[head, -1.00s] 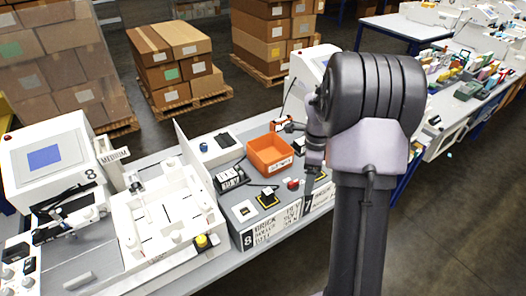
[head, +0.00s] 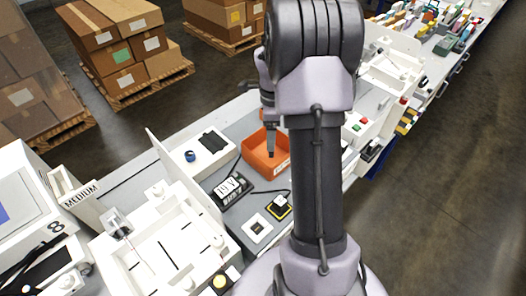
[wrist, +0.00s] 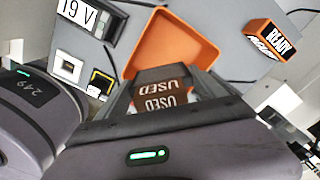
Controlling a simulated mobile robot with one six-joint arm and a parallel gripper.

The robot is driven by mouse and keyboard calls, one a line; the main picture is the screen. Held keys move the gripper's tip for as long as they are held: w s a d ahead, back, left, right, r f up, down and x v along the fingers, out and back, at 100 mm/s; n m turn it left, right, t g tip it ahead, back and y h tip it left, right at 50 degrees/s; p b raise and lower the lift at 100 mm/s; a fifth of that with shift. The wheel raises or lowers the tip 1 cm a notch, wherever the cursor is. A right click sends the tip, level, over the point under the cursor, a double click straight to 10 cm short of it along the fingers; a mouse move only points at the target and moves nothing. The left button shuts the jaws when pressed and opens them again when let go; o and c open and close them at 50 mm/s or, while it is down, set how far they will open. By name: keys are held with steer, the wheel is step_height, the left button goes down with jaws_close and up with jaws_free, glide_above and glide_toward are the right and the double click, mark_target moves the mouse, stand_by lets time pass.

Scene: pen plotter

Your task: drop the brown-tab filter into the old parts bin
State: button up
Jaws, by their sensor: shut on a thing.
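My gripper (wrist: 165,98) is shut on the brown-tab filter (wrist: 162,82), a dark brown block marked USED in white, seen at the middle of the wrist view. The orange open-topped bin (wrist: 140,24) lies just beyond the filter in that view. In the head view the orange bin (head: 278,170) stands on the grey bench, with a white label on its front. My gripper (head: 271,150) points down over the bin there. The filter cannot be made out in the head view, and my arm hides part of the bin.
An orange and black box marked READY (wrist: 267,40) stands right of the bin in the wrist view. A black 19 V unit (head: 231,188) and a yellow-black square part (head: 279,207) sit near the bin. A white fixture (head: 170,245) stands to the left.

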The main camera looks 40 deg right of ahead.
step_height(320, 180, down, 5)
steer(key=b, duration=0.2)
steer(key=shift+r+b, duration=0.1)
steer(key=shift+b, duration=0.25)
steer(key=shift+r, duration=0.15)
steer(key=o, duration=1.3)
steer(key=shift+o, duration=0.2)
steer(key=shift+r, duration=0.1)
